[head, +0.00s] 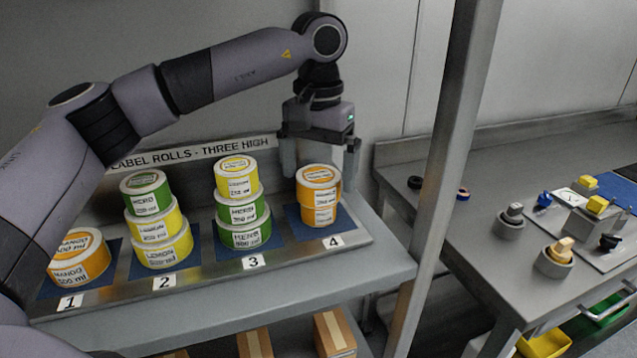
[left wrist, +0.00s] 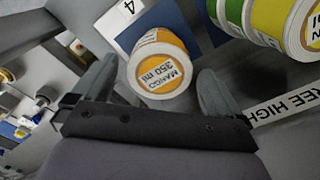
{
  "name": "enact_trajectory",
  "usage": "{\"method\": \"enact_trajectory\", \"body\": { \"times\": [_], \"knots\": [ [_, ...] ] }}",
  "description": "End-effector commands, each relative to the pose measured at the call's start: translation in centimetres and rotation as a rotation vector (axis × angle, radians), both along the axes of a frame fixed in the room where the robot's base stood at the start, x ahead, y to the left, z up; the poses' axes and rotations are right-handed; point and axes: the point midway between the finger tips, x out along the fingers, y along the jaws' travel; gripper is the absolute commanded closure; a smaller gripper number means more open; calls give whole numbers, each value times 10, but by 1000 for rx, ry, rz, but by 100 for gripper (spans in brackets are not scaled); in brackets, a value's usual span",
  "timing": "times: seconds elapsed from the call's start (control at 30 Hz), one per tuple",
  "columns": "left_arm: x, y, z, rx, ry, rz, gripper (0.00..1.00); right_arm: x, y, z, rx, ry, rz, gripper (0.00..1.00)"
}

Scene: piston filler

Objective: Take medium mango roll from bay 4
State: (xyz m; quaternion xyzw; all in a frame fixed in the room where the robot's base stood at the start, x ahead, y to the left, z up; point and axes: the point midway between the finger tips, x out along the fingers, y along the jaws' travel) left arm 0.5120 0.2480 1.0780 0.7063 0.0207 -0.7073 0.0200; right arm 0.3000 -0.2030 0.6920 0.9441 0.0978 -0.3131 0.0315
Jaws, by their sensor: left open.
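My left gripper (head: 320,162) is open and empty, pointing down just above and behind this stack. In the left wrist view the roll shows between the two spread fingers, which look clear of it. The lower part of the stack is mostly hidden in the wrist view. My right gripper is not in view.
Bay 3 next to it holds a lemon roll (head: 237,178) on two green rolls. Bay 2 holds a green roll (head: 147,190) on two lemon rolls. Bay 1 holds one mango roll (head: 78,258). A metal post (head: 445,180) stands right of the rack.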

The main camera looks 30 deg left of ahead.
Motion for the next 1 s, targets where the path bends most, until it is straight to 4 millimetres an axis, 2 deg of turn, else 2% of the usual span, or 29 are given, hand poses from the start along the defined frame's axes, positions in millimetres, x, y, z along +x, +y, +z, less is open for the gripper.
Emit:
{"method": "enact_trajectory", "body": {
  "times": [0.13,0.37,0.4,0.57,0.87,1.0],
  "knots": [
    [0,0,-15,-1,-1,0,0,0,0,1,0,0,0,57],
    [0,0,-17,-1,-2,1,0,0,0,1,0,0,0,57],
    [0,0,-17,-1,-2,1,6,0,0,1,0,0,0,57],
    [0,0,-17,-1,-2,1,59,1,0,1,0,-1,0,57],
    [0,0,-15,-2,-4,0,61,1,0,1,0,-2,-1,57],
    [0,0,-8,-3,-4,1,61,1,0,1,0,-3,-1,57]
  ]
}}
